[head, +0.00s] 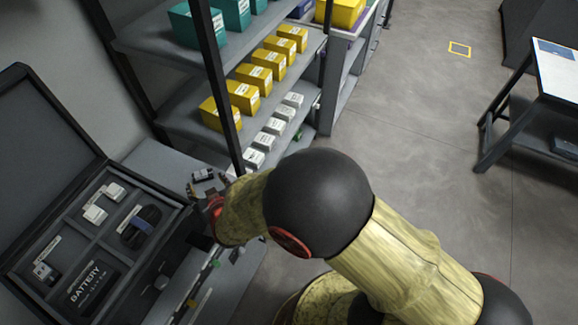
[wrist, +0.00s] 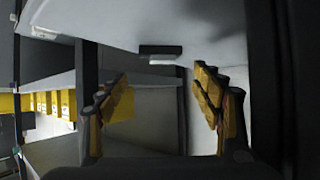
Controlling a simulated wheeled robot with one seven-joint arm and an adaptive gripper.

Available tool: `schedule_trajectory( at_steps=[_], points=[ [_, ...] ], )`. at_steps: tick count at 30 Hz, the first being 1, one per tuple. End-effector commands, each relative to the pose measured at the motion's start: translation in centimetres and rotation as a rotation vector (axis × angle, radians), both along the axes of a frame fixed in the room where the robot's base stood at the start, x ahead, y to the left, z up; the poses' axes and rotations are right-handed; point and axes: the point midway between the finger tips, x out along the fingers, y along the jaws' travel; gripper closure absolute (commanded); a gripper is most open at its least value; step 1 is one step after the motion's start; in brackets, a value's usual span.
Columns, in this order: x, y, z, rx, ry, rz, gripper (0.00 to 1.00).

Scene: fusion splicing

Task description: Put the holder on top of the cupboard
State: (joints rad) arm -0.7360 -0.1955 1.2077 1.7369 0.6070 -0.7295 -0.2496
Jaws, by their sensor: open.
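A small dark block with a pale face, which looks like the holder (wrist: 160,52), rests on a pale grey surface in the upper middle of the wrist view. In the head view a small black item (head: 203,175), probably the same one, lies on the grey top (head: 160,160) between the open case and the shelves. My gripper (wrist: 160,100) is open and empty, its yellow-padded fingers on either side and short of the block. In the head view my gripper is mostly hidden by my arm. I cannot tell for sure which furniture is the cupboard.
An open black case (head: 75,235) with a battery and small parts stands at left. A shelf rack (head: 185,115) holds yellow boxes (head: 243,97), white boxes (head: 274,126) and teal boxes; its dark post (head: 210,75) is close to my gripper. Open floor (head: 415,130) lies right.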

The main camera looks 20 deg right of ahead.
Motion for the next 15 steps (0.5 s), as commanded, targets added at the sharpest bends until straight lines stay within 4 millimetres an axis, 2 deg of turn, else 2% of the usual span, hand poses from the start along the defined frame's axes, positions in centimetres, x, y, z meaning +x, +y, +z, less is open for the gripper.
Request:
schedule_trajectory(
  at_steps=[4, 7, 11, 15],
  points=[
    [0.4, -0.2, 1.0, 0.011, 0.011, 0.0, 0.34],
    [1.2, -0.8, 3.4, 0.032, 0.041, 0.0, 0.34],
    [2.1, -3.1, 9.1, 0.07, 0.115, 0.004, 0.34],
    [0.7, -8.1, 16.0, 0.085, 0.212, 0.003, 0.34]
  ],
)
